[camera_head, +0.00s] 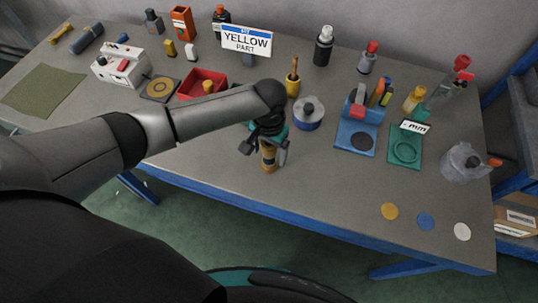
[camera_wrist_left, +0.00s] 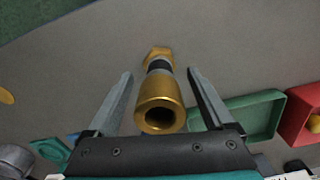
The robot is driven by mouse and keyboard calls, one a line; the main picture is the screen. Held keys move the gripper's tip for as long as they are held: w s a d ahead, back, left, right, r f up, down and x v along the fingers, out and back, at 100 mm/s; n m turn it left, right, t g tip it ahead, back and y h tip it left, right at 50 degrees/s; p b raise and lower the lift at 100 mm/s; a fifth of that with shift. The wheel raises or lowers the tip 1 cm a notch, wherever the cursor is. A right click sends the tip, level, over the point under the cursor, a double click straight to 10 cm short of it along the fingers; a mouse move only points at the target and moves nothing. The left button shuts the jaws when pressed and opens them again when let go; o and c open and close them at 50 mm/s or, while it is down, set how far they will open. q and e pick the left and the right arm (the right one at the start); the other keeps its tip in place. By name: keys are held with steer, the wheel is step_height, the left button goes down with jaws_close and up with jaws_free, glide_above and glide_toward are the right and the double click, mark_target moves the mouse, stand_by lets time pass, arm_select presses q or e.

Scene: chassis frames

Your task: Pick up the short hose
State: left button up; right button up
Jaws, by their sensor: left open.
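The short hose (camera_head: 268,158) stands upright on the grey table near its front edge. In the left wrist view the short hose (camera_wrist_left: 161,103) shows a brass open end towards the camera, a dark and grey middle, and a brass hex end farther off. My left gripper (camera_head: 267,151) is open above and around it. In the left wrist view the fingers of my left gripper (camera_wrist_left: 161,74) lie one on each side of the hose, with gaps on both sides. The arm and gripper partly hide the hose in the head view. My right gripper is not in view.
A red tray (camera_head: 213,77) lies behind my left arm. A blue-and-white round container (camera_head: 308,113) and a blue holder (camera_head: 356,137) stand to the right.

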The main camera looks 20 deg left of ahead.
arm_select(q)
steer(key=shift+c, duration=0.2)
jaws_close()
stand_by(0.6)
